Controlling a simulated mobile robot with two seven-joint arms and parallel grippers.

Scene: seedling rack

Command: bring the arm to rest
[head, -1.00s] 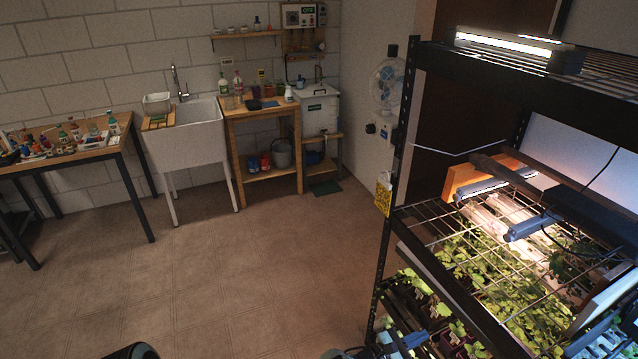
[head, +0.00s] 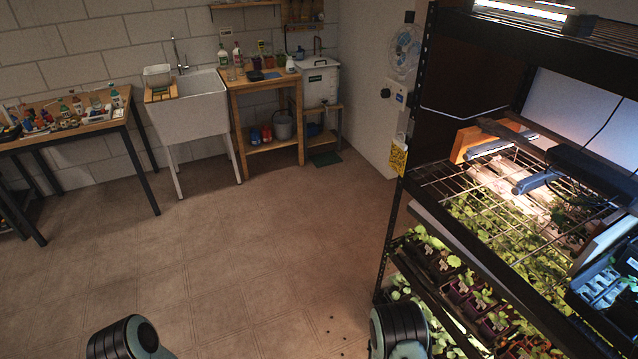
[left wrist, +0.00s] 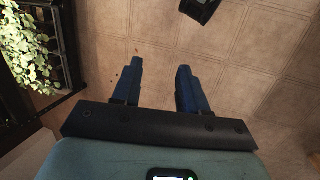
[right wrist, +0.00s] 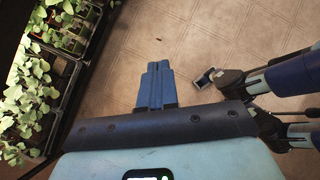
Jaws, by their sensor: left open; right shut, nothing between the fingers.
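My left gripper (left wrist: 159,68) shows in the left wrist view with its two blue fingers apart and only bare floor between them. My right gripper (right wrist: 158,67) shows in the right wrist view with its blue fingers together and nothing held. Both hang over the tiled floor, close to planted trays. In the head view only rounded dark links of my left arm (head: 124,338) and right arm (head: 399,330) show at the bottom edge. Both gripper tips are out of that view.
The black seedling rack (head: 412,130) stands at the right, with lit seedlings (head: 500,235) and lower pots (head: 462,288) close to my right arm. A sink (head: 190,115), a wooden stand (head: 262,90) and a bench (head: 75,133) line the wall. Open floor (head: 240,250) lies between. Dark specks (head: 333,318) lie on it.

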